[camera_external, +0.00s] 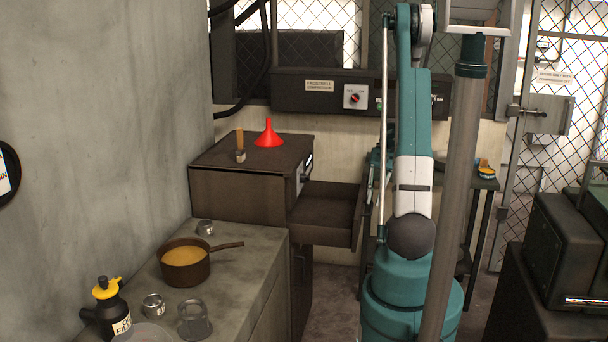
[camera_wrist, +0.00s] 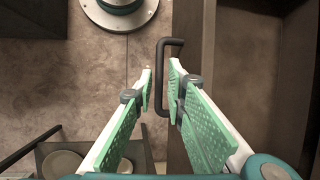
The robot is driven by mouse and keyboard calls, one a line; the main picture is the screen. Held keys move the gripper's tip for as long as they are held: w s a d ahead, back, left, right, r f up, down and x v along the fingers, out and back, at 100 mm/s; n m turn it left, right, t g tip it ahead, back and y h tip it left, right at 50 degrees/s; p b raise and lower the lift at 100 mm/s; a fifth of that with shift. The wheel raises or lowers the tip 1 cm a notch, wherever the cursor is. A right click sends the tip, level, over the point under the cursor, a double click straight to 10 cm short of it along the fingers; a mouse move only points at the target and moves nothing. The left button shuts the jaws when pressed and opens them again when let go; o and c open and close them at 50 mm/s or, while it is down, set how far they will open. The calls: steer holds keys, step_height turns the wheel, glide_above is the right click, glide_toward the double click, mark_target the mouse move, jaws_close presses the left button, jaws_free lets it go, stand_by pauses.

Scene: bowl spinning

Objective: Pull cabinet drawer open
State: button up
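The brown cabinet (camera_external: 235,191) stands against the wall in the external view. Its drawer (camera_external: 325,209) is pulled out to the right, with its inside showing. In the wrist view the drawer's front (camera_wrist: 194,45) carries a dark bar handle (camera_wrist: 161,70). My gripper (camera_wrist: 160,82) is at the handle, with the bar between its two green-padded fingers. The right finger is between the bar and the drawer front, the left finger outside the bar. Gaps show beside the bar, so the fingers are partly open. In the external view the arm hides most of the gripper.
A red funnel (camera_external: 268,134) stands on the cabinet top. A counter (camera_external: 240,262) at the front left holds a pan (camera_external: 184,267), tins and a black bottle (camera_external: 112,316). A grey pole (camera_external: 457,190) crosses in front of my arm. Dark machinery (camera_external: 562,245) stands at the right.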

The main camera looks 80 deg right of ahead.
steer(key=v, duration=1)
steer(key=shift+w+a, duration=0.1)
stand_by(0.6)
steer(key=w+a+r+n+g+h+b, duration=0.15)
steer(key=w+a+r, duration=0.25)
steer(key=w+a, duration=1)
steer(key=w+a+r+n, duration=0.35)
steer(key=w+a, duration=0.75)
steer(key=a, duration=0.4)
steer(key=w+a+r+n+t+h, duration=0.1)
steer(key=a+n, duration=0.3)
steer(key=a, duration=0.7)
steer(key=w+a+r+n+t+h+p, duration=0.1)
steer(key=w+a+r+n+t, duration=0.1)
steer(key=a, duration=1)
steer(key=w+a+r+n+t+h, duration=0.1)
steer(key=w+a+r+n+t, duration=0.1)
steer(key=a+n, duration=0.4)
steer(key=a+r+t, duration=0.1)
steer(key=a+r, duration=0.1)
steer(key=a, duration=0.3)
steer(key=shift+w+a+r+t, duration=0.2)
steer(key=shift+w+a+t, duration=0.1)
steer(key=shift+a+t, duration=0.1)
steer(key=shift+f, duration=0.1)
